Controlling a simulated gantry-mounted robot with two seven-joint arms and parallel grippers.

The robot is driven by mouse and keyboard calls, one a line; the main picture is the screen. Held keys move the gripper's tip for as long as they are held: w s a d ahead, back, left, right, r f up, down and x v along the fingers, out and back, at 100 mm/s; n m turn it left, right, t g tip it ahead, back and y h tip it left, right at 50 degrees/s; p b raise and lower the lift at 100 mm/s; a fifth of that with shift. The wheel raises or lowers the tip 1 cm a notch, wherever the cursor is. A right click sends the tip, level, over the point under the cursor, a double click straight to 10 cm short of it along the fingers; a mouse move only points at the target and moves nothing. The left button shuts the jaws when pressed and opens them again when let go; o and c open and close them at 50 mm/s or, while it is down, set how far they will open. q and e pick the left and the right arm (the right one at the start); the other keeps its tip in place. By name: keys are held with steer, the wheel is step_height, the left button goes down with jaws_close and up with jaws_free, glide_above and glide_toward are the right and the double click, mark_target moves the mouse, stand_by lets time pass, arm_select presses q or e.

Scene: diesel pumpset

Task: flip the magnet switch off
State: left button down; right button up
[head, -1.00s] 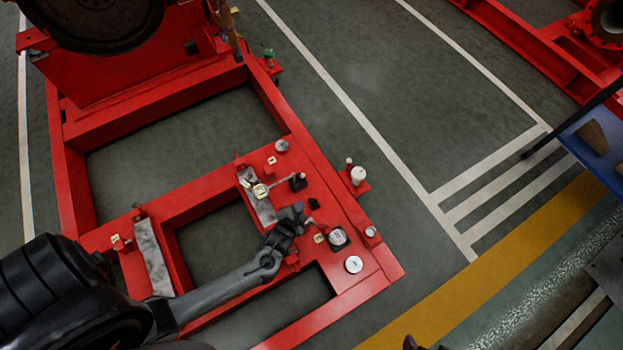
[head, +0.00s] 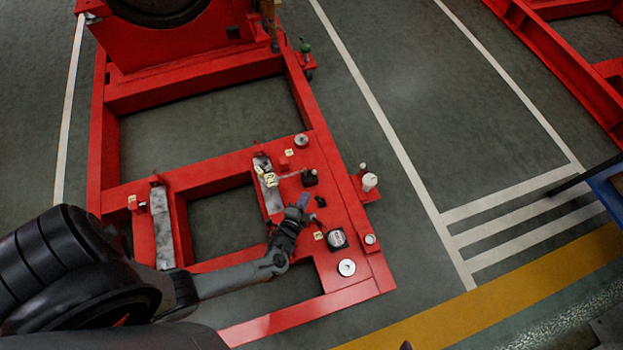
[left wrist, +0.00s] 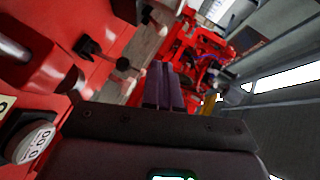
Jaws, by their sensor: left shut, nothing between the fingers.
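My left gripper (head: 303,200) is shut and empty over the red frame (head: 345,293). Its fingers (left wrist: 164,88) show side by side in the left wrist view. In the head view its tips appear just left of a small black part (head: 320,201) and below a black box (head: 310,178). I cannot tell for sure which of these is the magnet switch. My right gripper is not in view.
The gauge's face shows in the left wrist view (left wrist: 33,142). A white-topped post (head: 369,182) stands at the frame's right edge. Open floor (head: 410,245) lies to the right.

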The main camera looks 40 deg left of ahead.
mark_target(314, 173)
arm_select(q)
steer(key=b+x, duration=0.6)
steer(key=x, duration=0.4)
steer(key=shift+r, duration=0.1)
